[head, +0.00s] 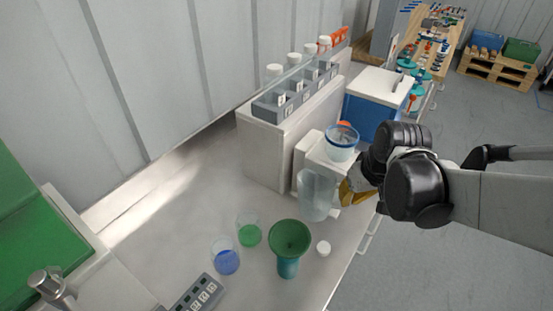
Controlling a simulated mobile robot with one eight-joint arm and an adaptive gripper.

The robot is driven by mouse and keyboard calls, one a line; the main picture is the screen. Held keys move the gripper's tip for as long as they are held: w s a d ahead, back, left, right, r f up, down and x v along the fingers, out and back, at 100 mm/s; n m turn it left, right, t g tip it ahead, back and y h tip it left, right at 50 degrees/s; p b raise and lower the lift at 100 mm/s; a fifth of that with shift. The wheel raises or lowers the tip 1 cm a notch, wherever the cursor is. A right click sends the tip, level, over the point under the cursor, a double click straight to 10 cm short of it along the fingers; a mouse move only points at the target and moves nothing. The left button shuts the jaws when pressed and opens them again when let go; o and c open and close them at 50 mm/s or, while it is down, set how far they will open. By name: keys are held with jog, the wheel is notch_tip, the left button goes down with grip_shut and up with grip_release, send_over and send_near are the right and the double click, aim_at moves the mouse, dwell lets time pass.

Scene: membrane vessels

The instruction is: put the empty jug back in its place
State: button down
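A clear, pale jug (315,196) is upright at the right side of the counter, in front of a white stand. No coloured liquid shows in it. My gripper (346,192) is at the jug's right side, its yellowish fingers partly hidden by the jug and my dark wrist. The fingers look close to the jug, but I cannot tell whether they are shut on its handle. I also cannot tell whether the jug's base touches the counter.
A clear cup with a blue band (342,150) sits on the white stand above the jug. A green funnel vessel (289,246), a white cap (323,248), and beakers of green (249,235) and blue liquid (226,261) stand nearby. A blue cooler (371,113) is behind. The counter's left middle is clear.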

jog(key=shift+w+a+f+b, duration=0.9)
jog(key=shift+a+f+b, duration=0.15)
jog(key=shift+a+f, duration=0.75)
jog(key=shift+w+a+f+b, duration=0.95)
jog(key=shift+a+f, duration=0.65)
jog(key=shift+f, duration=0.35)
jog(key=shift+w+a+f+b, duration=0.85)
jog(key=shift+a+f+b, duration=0.25)
jog(key=shift+a+f, duration=0.7)
jog(key=shift+d, duration=0.1)
jog(key=shift+f, duration=0.15)
jog(key=c, duration=1.9)
grip_release()
jog(key=shift+o, duration=1.4)
